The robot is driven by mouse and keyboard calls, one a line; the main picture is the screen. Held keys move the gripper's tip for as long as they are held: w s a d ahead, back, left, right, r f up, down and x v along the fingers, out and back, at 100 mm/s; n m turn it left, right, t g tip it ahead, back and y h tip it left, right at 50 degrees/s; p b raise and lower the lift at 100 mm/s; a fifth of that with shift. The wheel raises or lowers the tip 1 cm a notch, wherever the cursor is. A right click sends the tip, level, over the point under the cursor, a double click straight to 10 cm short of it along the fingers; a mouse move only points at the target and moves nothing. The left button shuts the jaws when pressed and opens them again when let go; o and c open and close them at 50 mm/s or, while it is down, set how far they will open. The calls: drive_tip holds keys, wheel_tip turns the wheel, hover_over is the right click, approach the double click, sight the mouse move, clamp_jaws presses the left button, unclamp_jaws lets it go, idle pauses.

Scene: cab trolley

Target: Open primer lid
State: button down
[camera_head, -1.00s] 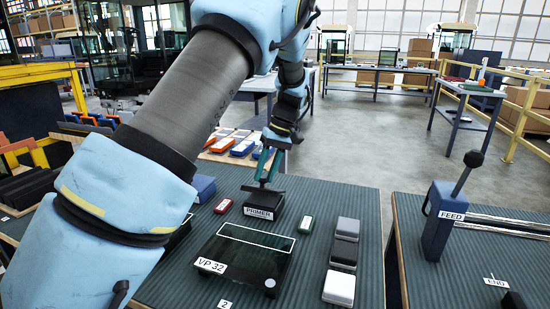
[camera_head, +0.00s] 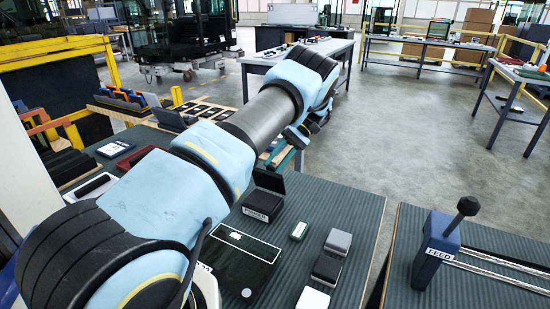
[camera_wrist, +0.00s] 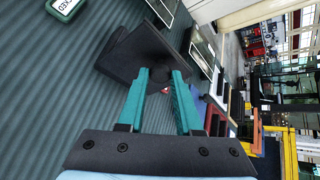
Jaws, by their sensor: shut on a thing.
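The primer box (camera_head: 262,207) is a small black box with a white PRIMER label, on the ribbed bench in the head view. Its dark lid (camera_head: 270,181) stands tilted up at the box's back edge. My gripper (camera_head: 273,157) is just behind the lid, with teal fingers partly hidden by my arm. In the wrist view the teal fingers of my gripper (camera_wrist: 158,73) are shut on the black lid (camera_wrist: 147,48), with a gap between them where they hold it. The box's inside cannot be made out.
A dark glass-like VP 32 panel (camera_head: 240,262) lies in front of the box. A FEED lever (camera_head: 440,245) stands on the right-hand bench. Bare bench lies between these items.

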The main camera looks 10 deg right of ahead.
drive_tip(key=shift+w+d+f+g+y+p, duration=0.15)
drive_tip(key=shift+w+d+g+y+p, duration=0.1)
drive_tip(key=shift+w+g+y+p, duration=0.25)
drive_tip(key=shift+s, duration=0.1)
idle(0.3)
drive_tip(key=c, duration=0.6)
unclamp_jaws()
drive_tip(key=shift+s, duration=0.15)
